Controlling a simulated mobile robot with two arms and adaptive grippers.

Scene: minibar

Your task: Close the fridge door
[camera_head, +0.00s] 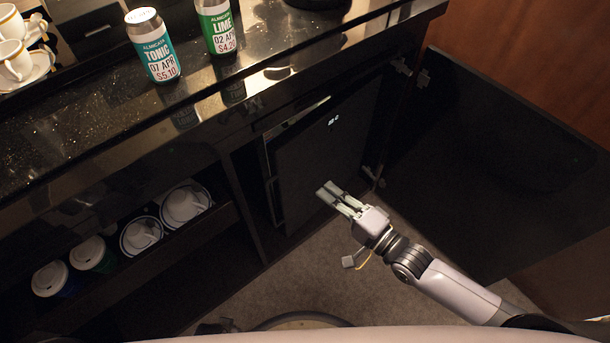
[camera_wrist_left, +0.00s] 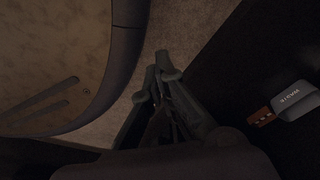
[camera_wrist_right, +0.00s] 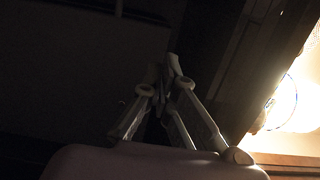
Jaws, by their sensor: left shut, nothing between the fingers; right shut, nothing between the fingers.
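The fridge door (camera_head: 335,140) is a dark flat panel inside the cabinet, with a small light logo near its top. A pale strip shows along its top and left edges, and the door looks slightly ajar; the exact gap is hard to tell. My right gripper (camera_head: 326,191) is shut and empty, in front of the lower part of the door; I cannot tell whether it touches. It also shows in the right wrist view (camera_wrist_right: 168,70), against dark surfaces.
A dark cabinet door (camera_head: 490,165) stands wide open at the right. The black counter (camera_head: 75,150) above holds a tonic can (camera_head: 153,45), a lime can (camera_head: 216,26) and white cups. An open shelf at left holds lidded cups and crockery. Carpet (camera_head: 235,295) lies below.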

